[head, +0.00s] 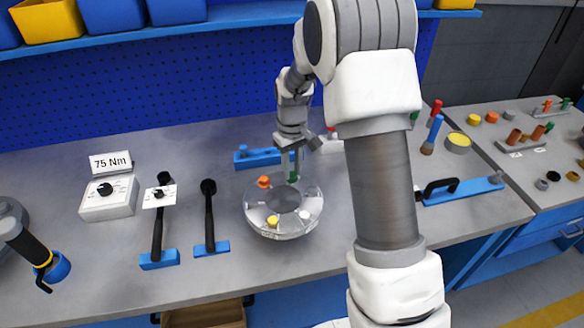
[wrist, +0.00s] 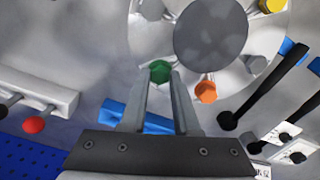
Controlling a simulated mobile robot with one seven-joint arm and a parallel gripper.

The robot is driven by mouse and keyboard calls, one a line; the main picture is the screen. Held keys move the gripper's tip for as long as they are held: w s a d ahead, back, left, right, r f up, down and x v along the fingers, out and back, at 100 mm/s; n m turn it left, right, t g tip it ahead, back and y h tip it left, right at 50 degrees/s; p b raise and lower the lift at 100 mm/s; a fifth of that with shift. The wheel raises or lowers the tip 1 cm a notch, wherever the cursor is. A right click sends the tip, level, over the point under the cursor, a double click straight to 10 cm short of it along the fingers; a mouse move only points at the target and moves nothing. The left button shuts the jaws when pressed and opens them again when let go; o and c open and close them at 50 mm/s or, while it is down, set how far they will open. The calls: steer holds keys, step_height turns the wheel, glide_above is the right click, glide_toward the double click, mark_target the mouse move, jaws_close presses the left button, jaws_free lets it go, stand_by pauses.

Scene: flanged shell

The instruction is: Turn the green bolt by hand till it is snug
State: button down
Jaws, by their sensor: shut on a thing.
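The round grey flanged shell (head: 285,222) stands on the workbench, with colored bolts around a dark central opening. The green bolt (head: 293,177) is at its back edge, upright; it also shows in the wrist view (wrist: 160,70) between the fingertips. My gripper (head: 296,164) points down from above and is shut on the green bolt's head. An orange bolt (head: 263,182) and a yellow bolt (head: 272,221) sit on the flange, with a pale bolt (head: 304,215) at the front right. The green bolt's shank is hidden.
Two black-handled wrenches (head: 209,215) on blue holders stand left of the shell, beside a box with a dial and a "75 Nm" sign (head: 110,163). A blue block (head: 256,159) lies close behind the shell. My arm covers the bench to the right.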

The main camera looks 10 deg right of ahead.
mark_target(292, 175)
steer(key=m, duration=0.5)
steer(key=shift+w+r+m, duration=0.15)
steer(key=shift+r+m, duration=0.1)
steer(key=shift+m, duration=0.05)
steer(key=shift+m+p, duration=0.5)
steer(key=shift+m, duration=1.6)
steer(key=c, duration=1)
jaws_free()
steer(key=o, duration=0.4)
steer(key=shift+f, duration=0.1)
steer(key=shift+c, duration=0.2)
step_height(292, 175, up, 18)
steer(key=p, duration=0.1)
steer(key=shift+f, duration=0.25)
steer(key=shift+s, duration=0.2)
